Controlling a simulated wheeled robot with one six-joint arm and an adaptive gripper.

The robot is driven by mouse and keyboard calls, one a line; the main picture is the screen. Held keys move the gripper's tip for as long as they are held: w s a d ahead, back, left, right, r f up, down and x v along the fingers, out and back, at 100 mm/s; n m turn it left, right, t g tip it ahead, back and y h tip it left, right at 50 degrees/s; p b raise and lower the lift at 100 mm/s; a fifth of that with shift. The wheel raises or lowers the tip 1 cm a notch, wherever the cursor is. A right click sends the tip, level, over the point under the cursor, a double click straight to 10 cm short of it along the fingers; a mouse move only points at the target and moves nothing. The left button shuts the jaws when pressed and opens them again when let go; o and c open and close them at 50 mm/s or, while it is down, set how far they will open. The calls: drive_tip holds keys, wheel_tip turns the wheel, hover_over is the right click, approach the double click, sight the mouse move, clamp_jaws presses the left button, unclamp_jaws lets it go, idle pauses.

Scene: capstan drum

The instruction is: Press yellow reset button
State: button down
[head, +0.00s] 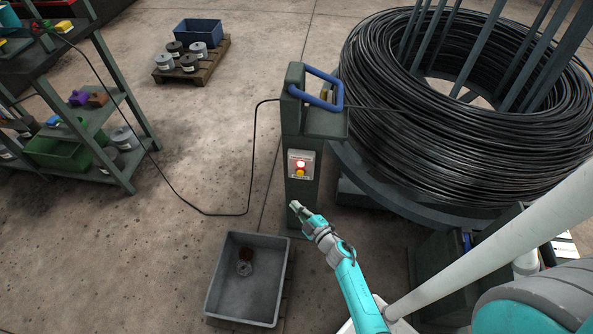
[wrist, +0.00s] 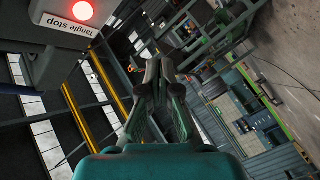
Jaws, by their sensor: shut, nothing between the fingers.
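The yellow reset button (head: 300,173) sits on a pale control panel on a dark green post (head: 302,196). A lit red lamp (head: 301,163) is just above it. In the wrist view the red lamp (wrist: 83,11) glows at the upper left, beside a label reading "Tangle stop" (wrist: 70,26); the yellow button is not seen there. My gripper (head: 295,206) is shut and empty. In the head view its tips appear below the panel, in front of the post's lower part; the gap to the post is hard to tell. The shut fingers (wrist: 157,62) point away from my wrist.
A blue guide loop (head: 325,88) tops the post, with black cable running through it. A large cable coil (head: 465,110) stands at the right. A grey bin (head: 247,300) is on the floor at lower left of my gripper. Shelves (head: 90,120) stand far left.

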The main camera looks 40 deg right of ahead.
drive_tip(key=shift+w+d, duration=0.55)
drive_tip(key=shift+w, duration=0.05)
drive_tip(key=shift+d, duration=0.1)
drive_tip(key=w+d, duration=0.5)
drive_tip(key=d, duration=0.1)
drive_tip(key=shift+w+d, duration=0.2)
drive_tip(key=shift+d, duration=0.15)
drive_tip(key=shift+w+d, duration=0.55)
drive_tip(key=shift+d, duration=0.15)
idle(2.5)
drive_tip(key=shift+s+a, duration=0.55)
drive_tip(key=shift+a, duration=0.15)
drive_tip(key=shift+s+a, duration=0.8)
drive_tip(key=shift+a, duration=0.2)
drive_tip(key=shift+s+a, duration=0.75)
drive_tip(key=shift+a, duration=0.25)
